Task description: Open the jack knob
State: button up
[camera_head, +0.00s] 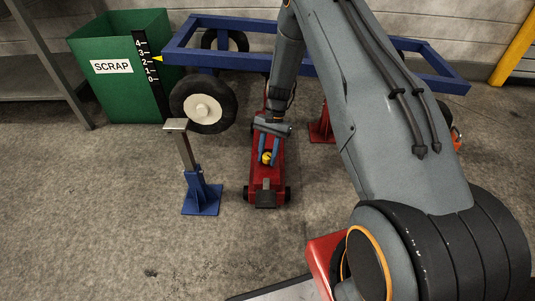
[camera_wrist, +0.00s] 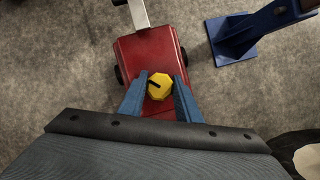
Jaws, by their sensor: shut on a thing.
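The jack (camera_head: 268,180) is a low red body on small dark wheels, standing on the floor in the middle of the head view. It also shows in the wrist view (camera_wrist: 150,50). The jack knob (camera_wrist: 159,87) is yellow and faceted with a dark mark on top. In the head view the knob (camera_head: 267,158) shows small between blue fingers. My gripper (camera_wrist: 159,92) has its two blue fingers on either side of the knob and is shut on it. My gripper (camera_head: 268,152) reaches down from above the jack.
A blue stand (camera_head: 201,192) with an upright post is left of the jack. A blue frame (camera_head: 240,25) with wheels (camera_head: 204,106) is behind. A green SCRAP bin (camera_head: 115,85) has a numbered black scale beside it. A red stand (camera_head: 322,128) is right. Floor at front left is clear.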

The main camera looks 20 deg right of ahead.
jog(key=n, duration=0.2)
jog(key=n+h+p, duration=0.1)
jog(key=n, duration=0.1)
jog(key=shift+n+g+h, duration=0.3)
jog(key=shift+g, duration=0.1)
jog(key=shift+n+h+p, duration=0.7)
jog(key=shift+n+h, duration=0.2)
jog(key=shift+n, duration=1.3)
jog(key=o, duration=1.1)
jog(key=shift+c, duration=0.2)
jog(key=shift+r, duration=0.1)
jog(key=p+v, duration=0.2)
jog(key=v, duration=0.5)
jog(key=shift+w+r, duration=0.25)
jog(key=shift+r, duration=0.05)
